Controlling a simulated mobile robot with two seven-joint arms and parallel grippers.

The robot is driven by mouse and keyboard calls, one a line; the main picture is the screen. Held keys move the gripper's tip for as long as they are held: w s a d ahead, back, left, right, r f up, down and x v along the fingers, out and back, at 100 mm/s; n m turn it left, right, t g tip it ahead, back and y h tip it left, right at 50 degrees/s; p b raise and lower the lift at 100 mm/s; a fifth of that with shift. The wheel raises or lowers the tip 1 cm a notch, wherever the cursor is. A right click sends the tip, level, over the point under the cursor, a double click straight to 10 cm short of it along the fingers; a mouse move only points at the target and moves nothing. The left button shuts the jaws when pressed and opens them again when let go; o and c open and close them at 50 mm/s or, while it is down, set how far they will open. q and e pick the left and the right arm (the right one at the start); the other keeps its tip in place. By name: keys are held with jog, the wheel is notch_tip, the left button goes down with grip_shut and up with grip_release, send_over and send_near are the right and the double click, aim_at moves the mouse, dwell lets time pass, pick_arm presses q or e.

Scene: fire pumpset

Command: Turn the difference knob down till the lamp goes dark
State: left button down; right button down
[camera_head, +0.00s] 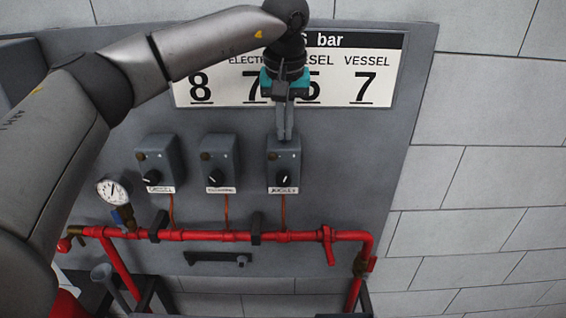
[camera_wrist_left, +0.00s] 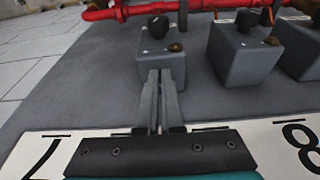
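Three grey switch boxes hang on the panel, each with a black knob low on its face: the left box (camera_head: 159,155), the middle box (camera_head: 219,157) and the right box (camera_head: 284,156), whose label seems to read JOCKEY. I cannot tell which knob is the difference knob. The right box's knob (camera_head: 284,179) also shows in the left wrist view (camera_wrist_left: 158,27), beside a small brownish lamp (camera_wrist_left: 177,47) that looks unlit. My left gripper (camera_head: 285,136) has its fingers together and empty, pointing down at the right box's top. Contact is unclear. My right gripper is out of view.
A white number board (camera_head: 385,75) lies behind my left gripper and arm. A red pipe (camera_head: 200,235) runs below the boxes, with a gauge (camera_head: 112,191) at its left. Thin copper tubes (camera_head: 283,212) join the boxes to it. Bare block wall (camera_head: 480,180) is at right.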

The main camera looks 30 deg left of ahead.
pick_arm(q)
jog(key=shift+s+d, duration=0.15)
dwell(0.4)
jog(key=v, duration=0.3)
jog(key=w+v, duration=0.1)
jog(key=v, duration=0.1)
jog(key=shift+a+r, duration=0.2)
jog(key=shift+r, duration=0.35)
dwell(0.4)
